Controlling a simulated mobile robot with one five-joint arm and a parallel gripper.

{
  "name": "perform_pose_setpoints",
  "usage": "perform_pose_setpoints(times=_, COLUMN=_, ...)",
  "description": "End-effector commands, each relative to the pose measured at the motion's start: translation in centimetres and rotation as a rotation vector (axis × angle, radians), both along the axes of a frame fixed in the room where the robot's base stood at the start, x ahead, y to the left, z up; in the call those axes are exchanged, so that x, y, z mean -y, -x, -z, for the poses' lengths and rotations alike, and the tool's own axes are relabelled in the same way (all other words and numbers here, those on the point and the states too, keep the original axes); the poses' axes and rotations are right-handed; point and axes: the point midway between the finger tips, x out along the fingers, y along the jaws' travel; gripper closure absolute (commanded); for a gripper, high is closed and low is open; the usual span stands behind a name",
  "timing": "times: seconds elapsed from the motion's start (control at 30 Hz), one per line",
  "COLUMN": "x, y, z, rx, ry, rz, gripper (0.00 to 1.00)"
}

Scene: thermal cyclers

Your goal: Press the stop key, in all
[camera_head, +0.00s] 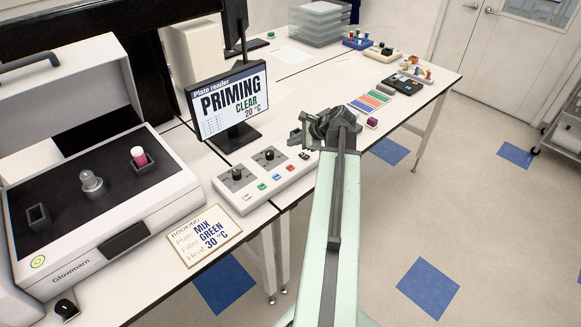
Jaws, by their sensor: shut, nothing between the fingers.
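A white control panel (228,192) lies on the bench in front of the small screen. It has two black dials (237,175) and a row of small keys along its front. A green key (262,186), a blue key (276,177), a red key (290,168) and a dark key (304,156) show. The key labels are too small to read, so I cannot tell which is stop. My gripper (303,133) is shut and empty, above the panel's right end in the picture. The arm and gripper may hide part of that end.
The plate reader screen (229,98) reads PRIMING, CLEAR, 20 °C. A Glowmarn instrument (150,222) stands left. A colour-striped sheet (369,103) and a purple-topped block (372,123) lie right of my gripper.

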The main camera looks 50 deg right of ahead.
Motion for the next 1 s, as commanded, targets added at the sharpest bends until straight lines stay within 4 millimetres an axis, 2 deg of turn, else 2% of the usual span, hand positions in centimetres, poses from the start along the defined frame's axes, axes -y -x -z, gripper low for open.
perform_pose_setpoints(times=0.23, x=-0.1, y=0.0, z=0.2, rx=-0.001, ry=0.001, rz=-0.003, gripper=1.0)
perform_pose_setpoints(times=0.37, x=-0.1, y=0.0, z=1.0, rx=-0.002, ry=0.002, rz=-0.004, gripper=1.0)
perform_pose_setpoints(times=0.8, x=-0.1, y=-0.1, z=7.2, rx=-0.002, ry=0.002, rz=-0.005, gripper=1.0)
perform_pose_setpoints(times=1.0, x=-0.1, y=-0.1, z=9.0, rx=-0.002, ry=0.002, rz=-0.005, gripper=1.0)
